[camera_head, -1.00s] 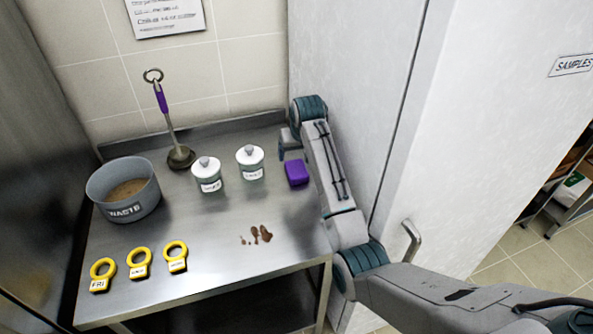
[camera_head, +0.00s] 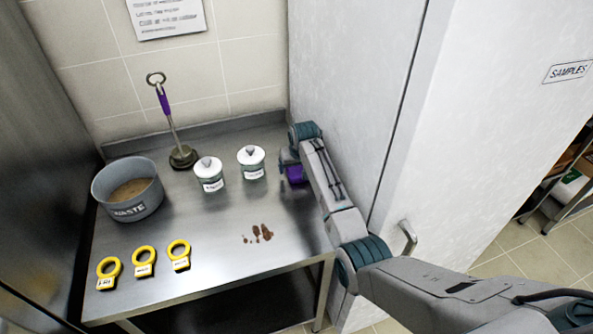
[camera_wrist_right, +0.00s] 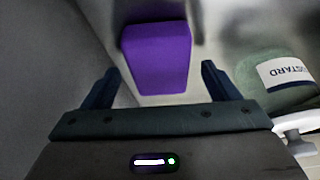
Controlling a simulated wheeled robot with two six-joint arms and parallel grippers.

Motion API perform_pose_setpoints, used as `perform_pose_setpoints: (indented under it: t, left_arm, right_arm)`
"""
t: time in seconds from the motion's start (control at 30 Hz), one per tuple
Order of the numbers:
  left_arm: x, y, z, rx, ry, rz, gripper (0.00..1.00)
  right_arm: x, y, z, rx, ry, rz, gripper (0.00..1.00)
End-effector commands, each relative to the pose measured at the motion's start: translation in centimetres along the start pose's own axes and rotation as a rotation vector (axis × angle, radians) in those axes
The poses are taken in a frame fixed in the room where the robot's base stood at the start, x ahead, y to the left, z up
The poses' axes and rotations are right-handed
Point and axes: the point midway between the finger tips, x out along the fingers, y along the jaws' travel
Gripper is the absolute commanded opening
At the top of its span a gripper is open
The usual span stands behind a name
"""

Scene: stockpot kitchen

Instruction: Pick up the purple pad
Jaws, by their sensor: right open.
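The purple pad (camera_head: 295,174) lies on the steel table near its right side, partly hidden by my right gripper in the head view. In the right wrist view the pad (camera_wrist_right: 157,57) is a purple block just beyond the fingertips, roughly centred between them. I cannot tell whether the fingers touch the table. My left gripper is not in view.
A tall white cabinet (camera_head: 350,100) closes the right.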

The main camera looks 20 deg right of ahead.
Motion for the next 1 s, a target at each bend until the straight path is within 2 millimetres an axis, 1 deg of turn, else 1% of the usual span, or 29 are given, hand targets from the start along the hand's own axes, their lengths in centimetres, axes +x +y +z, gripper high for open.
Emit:
perform_pose_setpoints:
  t: [0.77, 0.8, 0.87, 1.0]
  left_arm:
    - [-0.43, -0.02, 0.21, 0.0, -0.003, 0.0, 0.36]
    - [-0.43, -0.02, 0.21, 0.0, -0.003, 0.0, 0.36]
    - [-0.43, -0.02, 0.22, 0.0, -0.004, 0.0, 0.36]
    - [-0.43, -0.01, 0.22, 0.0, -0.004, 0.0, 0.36]
  right_arm:
    - [0.45, 0.0, 0.22, 0.0, 0.0, 0.0, 0.82]
    - [0.45, 0.0, 0.22, 0.0, -0.001, 0.0, 0.78]
    - [0.44, 0.0, 0.21, 0.0, 0.0, 0.0, 0.66]
    - [0.44, 0.01, 0.21, 0.0, 0.0, 0.0, 0.39]
